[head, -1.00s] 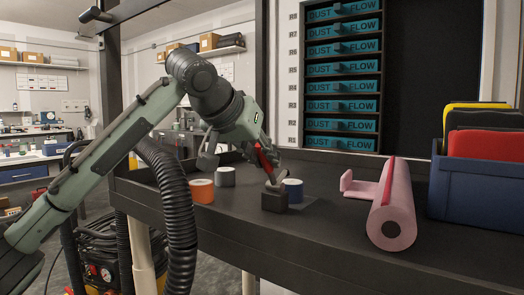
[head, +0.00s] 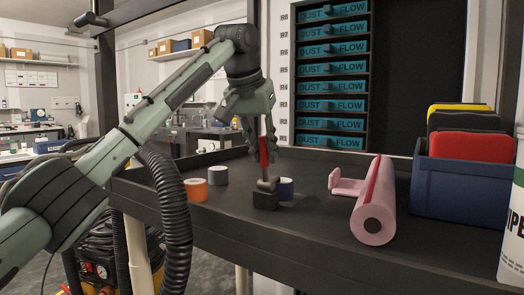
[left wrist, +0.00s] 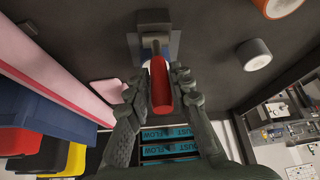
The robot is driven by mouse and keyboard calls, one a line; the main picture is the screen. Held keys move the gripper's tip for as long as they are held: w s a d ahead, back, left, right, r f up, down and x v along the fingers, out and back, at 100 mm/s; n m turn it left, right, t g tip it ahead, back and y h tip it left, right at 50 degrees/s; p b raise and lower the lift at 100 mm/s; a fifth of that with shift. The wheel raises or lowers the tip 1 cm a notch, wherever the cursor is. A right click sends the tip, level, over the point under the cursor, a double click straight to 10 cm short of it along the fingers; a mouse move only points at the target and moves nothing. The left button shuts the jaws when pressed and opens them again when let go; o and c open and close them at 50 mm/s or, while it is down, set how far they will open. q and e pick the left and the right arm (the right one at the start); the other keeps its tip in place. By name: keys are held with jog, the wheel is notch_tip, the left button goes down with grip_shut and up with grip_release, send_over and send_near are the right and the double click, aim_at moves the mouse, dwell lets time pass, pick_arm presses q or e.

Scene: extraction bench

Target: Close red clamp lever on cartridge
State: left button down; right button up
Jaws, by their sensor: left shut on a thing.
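The red clamp lever (head: 264,152) stands close to upright above a small dark clamp block (head: 265,201) on the black bench. My left gripper (head: 262,138) is above the block, shut on the lever from above. In the left wrist view the red lever (left wrist: 161,88) lies between the two fingers (left wrist: 160,92), and the clamp base (left wrist: 153,22) shows beyond it. Teal cartridges labelled DUST FLOW (head: 333,85) sit stacked in a rack behind. I cannot tell which thing is the clamp's cartridge. My right gripper is not in view.
A blue roll (head: 286,189) stands close behind the clamp block. Orange (head: 196,190) and grey (head: 217,175) rolls stand to its left. A pink roll (head: 374,215), a blue bin (head: 455,190) and a white container (head: 512,230) are to the right.

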pick_arm(q)
jog(key=shift+r, duration=0.1)
jog(key=c, duration=1.3)
grip_release()
jog(key=shift+w+d, duration=0.1)
jog(key=v, duration=0.3)
jog(key=s+a, duration=0.1)
jog(key=s, duration=0.2)
jog(key=s+a, duration=0.2)
jog(key=s, duration=0.2)
jog(key=s+a, duration=0.2)
jog(key=s, duration=0.2)
jog(key=shift+a, duration=0.25)
